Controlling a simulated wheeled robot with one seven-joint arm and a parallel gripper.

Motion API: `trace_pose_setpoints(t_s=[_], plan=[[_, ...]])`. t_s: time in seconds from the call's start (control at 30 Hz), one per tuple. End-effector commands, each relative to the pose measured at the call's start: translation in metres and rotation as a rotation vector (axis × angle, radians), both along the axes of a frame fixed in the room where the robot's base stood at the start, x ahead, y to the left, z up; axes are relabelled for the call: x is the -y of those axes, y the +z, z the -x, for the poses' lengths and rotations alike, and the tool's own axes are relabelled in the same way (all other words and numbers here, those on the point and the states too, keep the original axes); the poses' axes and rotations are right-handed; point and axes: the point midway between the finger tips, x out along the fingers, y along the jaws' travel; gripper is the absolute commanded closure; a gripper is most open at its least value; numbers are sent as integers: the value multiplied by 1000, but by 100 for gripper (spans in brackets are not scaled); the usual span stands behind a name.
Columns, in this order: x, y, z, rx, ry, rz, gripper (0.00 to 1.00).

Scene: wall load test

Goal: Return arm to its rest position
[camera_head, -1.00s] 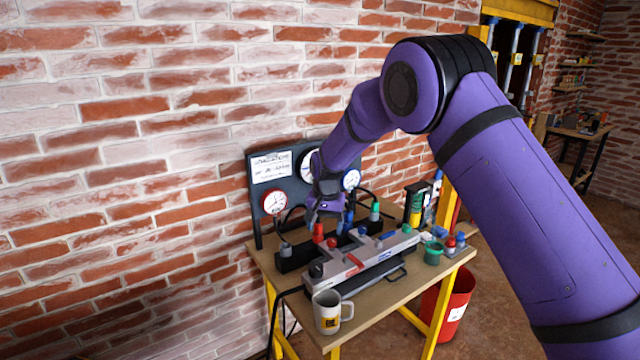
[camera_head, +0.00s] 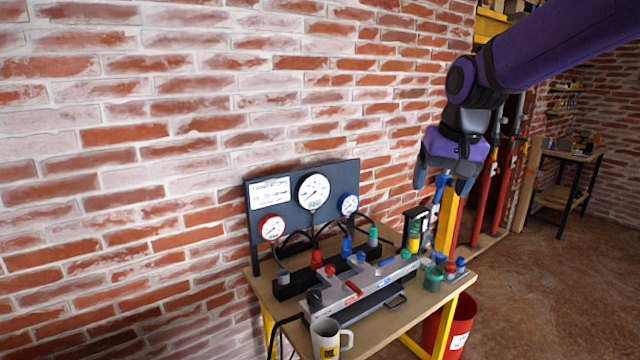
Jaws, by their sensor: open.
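My purple arm reaches in from the upper right. My gripper (camera_head: 446,182) hangs below it with its fingers pointing down, above the right back part of the workbench (camera_head: 405,318). The fingers are spread apart and no object shows held between them. The gripper is clear of the gauge panel (camera_head: 262,215) and of the grey manifold (camera_head: 345,285) with its red, blue and green fittings. A blue-topped item behind the gripper partly overlaps the fingers in the picture.
A white mug (camera_head: 326,340) stands at the bench's front edge. A green cup (camera_head: 433,278) and small bottles sit at the right end. A black-and-yellow container (camera_head: 414,230) stands near the gripper. A red bin (camera_head: 460,318) is on the floor. The brick wall is behind.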

Motion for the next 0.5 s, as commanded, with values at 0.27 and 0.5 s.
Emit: trace_pose_setpoints(t_s=[0.27,0.5], plan=[[41,26,86,79,26,21,26],[66,27,159,142,48,56,26]])
